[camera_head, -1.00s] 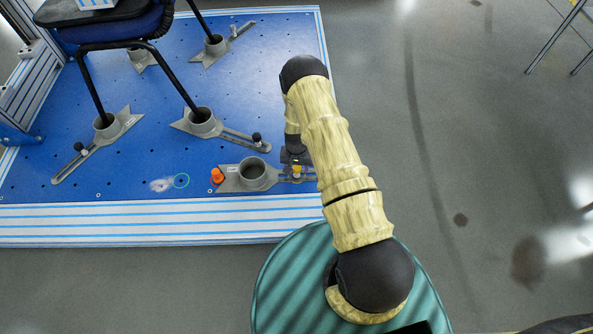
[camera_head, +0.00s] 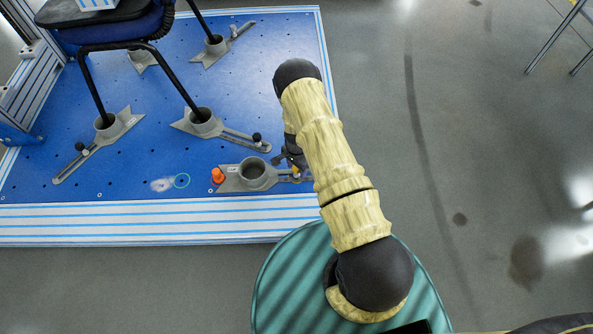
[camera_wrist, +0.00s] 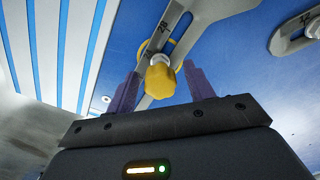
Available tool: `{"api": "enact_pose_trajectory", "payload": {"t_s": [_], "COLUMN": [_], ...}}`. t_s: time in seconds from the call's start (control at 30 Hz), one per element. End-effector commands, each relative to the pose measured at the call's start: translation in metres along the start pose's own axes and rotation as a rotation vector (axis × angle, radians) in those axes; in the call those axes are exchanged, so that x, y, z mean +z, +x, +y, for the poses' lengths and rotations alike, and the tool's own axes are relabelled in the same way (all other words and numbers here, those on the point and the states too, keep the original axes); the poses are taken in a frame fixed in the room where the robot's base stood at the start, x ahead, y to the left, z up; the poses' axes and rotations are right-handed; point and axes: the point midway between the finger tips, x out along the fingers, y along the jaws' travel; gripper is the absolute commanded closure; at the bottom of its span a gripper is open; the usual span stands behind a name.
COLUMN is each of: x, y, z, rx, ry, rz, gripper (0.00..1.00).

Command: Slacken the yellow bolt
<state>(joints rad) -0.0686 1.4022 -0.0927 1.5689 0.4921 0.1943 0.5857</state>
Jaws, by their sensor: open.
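The yellow bolt (camera_wrist: 160,80) has a knobbed head and stands in the slotted arm of a grey metal foot clamp (camera_wrist: 172,30). In the wrist view it lies between the two purple fingers of my gripper (camera_wrist: 160,69). The fingers are spread, with a visible gap on both sides of the bolt head. In the head view the clamp (camera_head: 233,184) lies near the front edge of the blue plate. My arm largely hides the gripper and bolt there; only a bit of yellow shows beside it.
An orange knob (camera_head: 218,175) stands at the clamp's left end. Other grey clamps hold chair legs, one with a black knob (camera_head: 257,137). The blue plate (camera_head: 150,160) has striped edges. Open grey floor (camera_head: 480,150) lies to the right.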

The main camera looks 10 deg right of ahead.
Motion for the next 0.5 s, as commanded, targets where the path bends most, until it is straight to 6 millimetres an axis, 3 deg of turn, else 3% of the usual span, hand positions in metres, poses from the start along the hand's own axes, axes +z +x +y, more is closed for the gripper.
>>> {"api": "enact_pose_trajectory", "payload": {"t_s": [0.37,0.5], "x": [0.0002,0.0], "y": [0.0,-0.0002], "z": [-0.0001,0.0002], "rx": [0.0,0.001], "ry": [0.076,0.232], "rz": [0.0,0.001], "gripper": [0.47,0.47]}}
